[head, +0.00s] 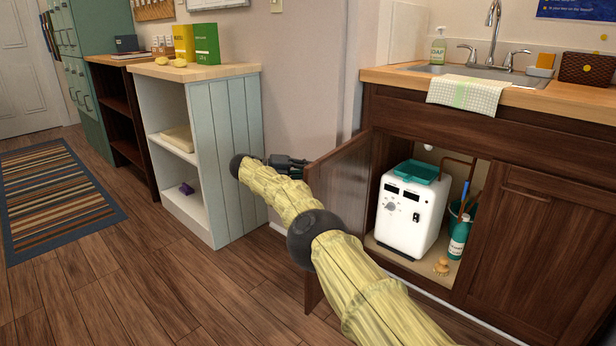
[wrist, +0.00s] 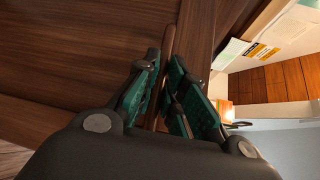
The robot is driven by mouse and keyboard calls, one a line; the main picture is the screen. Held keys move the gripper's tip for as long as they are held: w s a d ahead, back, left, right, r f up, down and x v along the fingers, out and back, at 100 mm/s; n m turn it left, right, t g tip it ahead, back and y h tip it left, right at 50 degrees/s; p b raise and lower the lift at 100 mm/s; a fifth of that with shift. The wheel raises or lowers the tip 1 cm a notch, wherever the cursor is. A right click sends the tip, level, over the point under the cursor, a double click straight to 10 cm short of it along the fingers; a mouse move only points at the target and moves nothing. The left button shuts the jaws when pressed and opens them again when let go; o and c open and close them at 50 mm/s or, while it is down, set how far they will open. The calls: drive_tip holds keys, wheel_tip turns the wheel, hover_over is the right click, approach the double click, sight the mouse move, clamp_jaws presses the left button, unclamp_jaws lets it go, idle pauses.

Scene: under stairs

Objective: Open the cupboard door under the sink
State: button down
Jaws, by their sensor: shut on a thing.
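The brown wooden cupboard door (head: 345,180) under the sink stands wide open, swung out to the left of the opening. My gripper (head: 290,165) is at the door's free edge, partly hidden behind my arm in the head view. In the wrist view, the fingers with teal pads (wrist: 165,95) lie on both sides of a narrow wooden strip of the door (wrist: 168,55) and are shut on it. The open cupboard shows a white appliance (head: 408,208) with a teal tray on top. The door's handle cannot be made out.
A white shelf unit (head: 235,150) stands left of my gripper. The counter (head: 390,78) holds the sink (head: 470,72). Wooden floor (head: 150,285) is clear at front left.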

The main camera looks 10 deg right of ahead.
idle(0.4)
drive_tip(key=c, duration=1.5)
unclamp_jaws()
drive_tip(key=shift+a, duration=0.15)
